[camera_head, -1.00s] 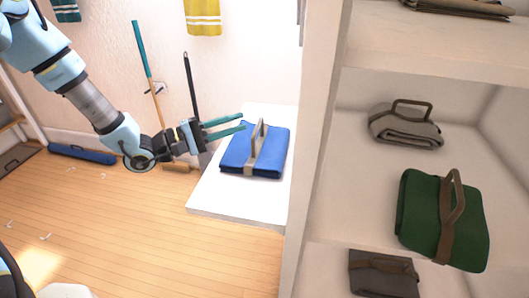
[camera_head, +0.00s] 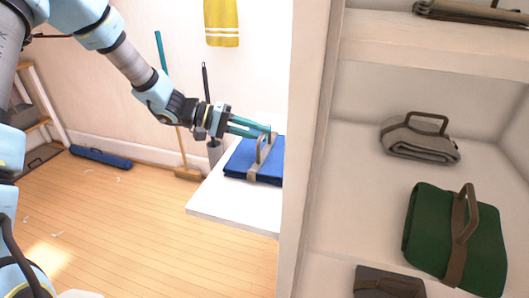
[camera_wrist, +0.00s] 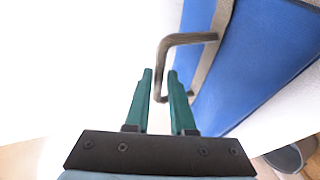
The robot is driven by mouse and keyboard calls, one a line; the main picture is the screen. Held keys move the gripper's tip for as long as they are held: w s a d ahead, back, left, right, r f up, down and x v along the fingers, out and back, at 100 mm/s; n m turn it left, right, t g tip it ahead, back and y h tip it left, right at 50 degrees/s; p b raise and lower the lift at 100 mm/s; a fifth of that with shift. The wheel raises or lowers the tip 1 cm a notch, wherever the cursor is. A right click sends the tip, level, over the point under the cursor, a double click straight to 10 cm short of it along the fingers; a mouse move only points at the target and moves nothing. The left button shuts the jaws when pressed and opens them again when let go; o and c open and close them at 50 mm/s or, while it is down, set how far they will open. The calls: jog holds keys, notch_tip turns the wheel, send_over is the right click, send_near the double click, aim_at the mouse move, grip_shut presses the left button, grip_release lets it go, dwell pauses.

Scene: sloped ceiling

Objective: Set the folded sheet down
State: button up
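A blue folded sheet (camera_head: 240,160) lies flat on a white ledge, with a grey-brown strap around it and an upright handle (camera_head: 262,147). In the wrist view the blue sheet (camera_wrist: 265,60) fills the upper right, and its handle (camera_wrist: 163,60) reaches down between my fingers. My gripper (camera_head: 268,131) is at the handle, its green fingers pointing right. In the wrist view my gripper (camera_wrist: 160,88) has its fingers apart on either side of the handle, with gaps visible. The wall panel hides the sheet's right end in the head view.
A white ledge (camera_head: 225,208) carries the blue sheet. A white shelf unit at right holds a grey folded bundle (camera_head: 425,148), a green one (camera_head: 425,230) and a dark one (camera_head: 385,285). A broom (camera_head: 165,60) stands behind my arm. Wooden floor at left is mostly clear.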

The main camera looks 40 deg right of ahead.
aim_at(275, 146)
jog(key=shift+p+x, duration=0.3)
jog(key=shift+x, duration=2.05)
grip_shut()
